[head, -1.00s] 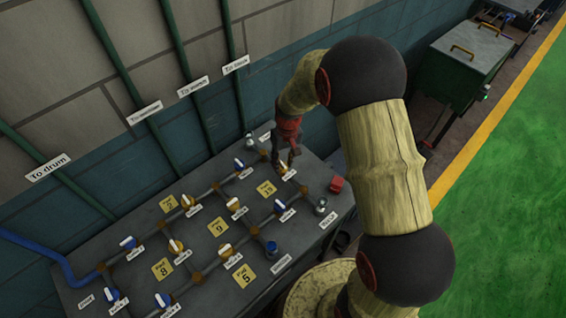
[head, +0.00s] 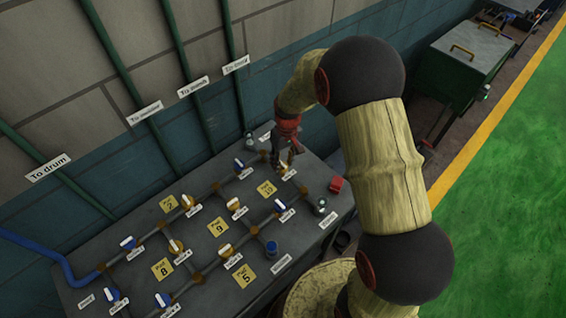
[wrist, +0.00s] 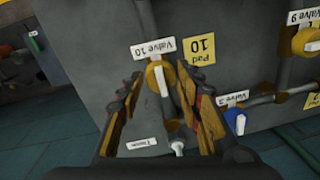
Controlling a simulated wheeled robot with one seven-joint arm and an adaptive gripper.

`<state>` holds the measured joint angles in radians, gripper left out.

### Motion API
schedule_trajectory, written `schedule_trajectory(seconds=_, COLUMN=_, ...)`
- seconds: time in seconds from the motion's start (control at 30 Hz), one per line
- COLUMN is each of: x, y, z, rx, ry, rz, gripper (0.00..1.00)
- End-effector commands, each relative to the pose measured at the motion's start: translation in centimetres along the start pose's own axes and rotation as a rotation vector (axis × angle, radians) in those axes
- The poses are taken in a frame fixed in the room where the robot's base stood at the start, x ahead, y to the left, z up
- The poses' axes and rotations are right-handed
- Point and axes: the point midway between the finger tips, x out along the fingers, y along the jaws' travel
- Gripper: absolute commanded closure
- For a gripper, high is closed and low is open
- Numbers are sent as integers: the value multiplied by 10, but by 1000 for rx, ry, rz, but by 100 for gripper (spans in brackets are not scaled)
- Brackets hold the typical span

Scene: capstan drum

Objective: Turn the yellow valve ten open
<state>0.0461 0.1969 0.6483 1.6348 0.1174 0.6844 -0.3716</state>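Valve 10 is a round yellow valve with a white lever (wrist: 162,82), next to its "Valve 10" label (wrist: 154,49) and the yellow "Pad 10" plate (wrist: 199,49). In the wrist view my gripper (wrist: 158,84) is open, with one finger on each side of the valve. Gaps show between the lever and the fingers, so it is not gripped. The lever points roughly along the fingers. In the head view my gripper (head: 286,158) is over the panel's far right part, and valve 10 (head: 288,172) is partly hidden by it.
The grey panel (head: 140,282) carries several other yellow and blue valves joined by pipes. Valve 3 (wrist: 238,122), blue, and valve 9 (wrist: 303,40), yellow, are close by. A red block (head: 336,184) is at the panel's right edge. The wall (head: 60,80) rises behind.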

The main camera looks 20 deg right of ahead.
Motion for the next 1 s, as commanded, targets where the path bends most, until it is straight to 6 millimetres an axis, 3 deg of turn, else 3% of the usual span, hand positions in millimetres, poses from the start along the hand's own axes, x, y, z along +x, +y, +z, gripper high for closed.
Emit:
schedule_trajectory(seconds=0.2, x=0, y=0, z=0, rx=1, ry=-1, rz=0, gripper=51)
schedule_trajectory(seconds=0.57, x=-4, y=0, z=0, rx=1, ry=0, rz=0, gripper=51)
schedule_trajectory(seconds=0.77, x=-34, y=0, z=0, rx=1, ry=2, rz=0, gripper=51)
schedule_trajectory(seconds=1.0, x=-83, y=0, z=-1, rx=0, ry=2, rz=1, gripper=51)
